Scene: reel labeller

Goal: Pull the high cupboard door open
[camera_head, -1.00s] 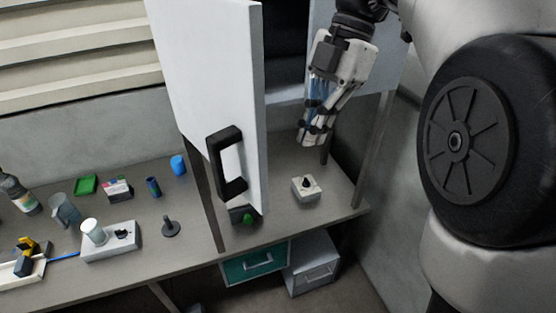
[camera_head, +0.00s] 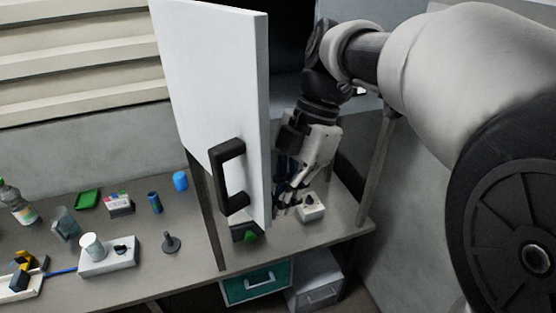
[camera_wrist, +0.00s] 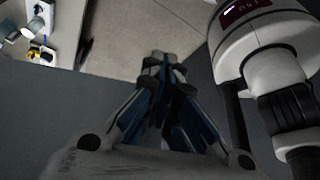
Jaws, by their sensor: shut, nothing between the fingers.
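The high cupboard door (camera_head: 212,90) is a white panel standing ajar in the head view, with the dark cupboard inside showing to its right. Its black handle (camera_head: 229,177) is on the outer face near the lower free edge. My gripper (camera_head: 281,208) is on the inner side of the door, just right of its edge, pointing down. Its fingers also show in the wrist view (camera_wrist: 163,62), drawn together with nothing between them. The door edge partly hides the fingers in the head view; I cannot tell whether they touch the door.
Below is a workbench (camera_head: 140,262) with a white box with a dark knob (camera_head: 311,208) close to my gripper. A green button box (camera_head: 246,233) sits under the door. A bottle (camera_head: 17,203), a mug and small items stand at the left. A grey post is at right.

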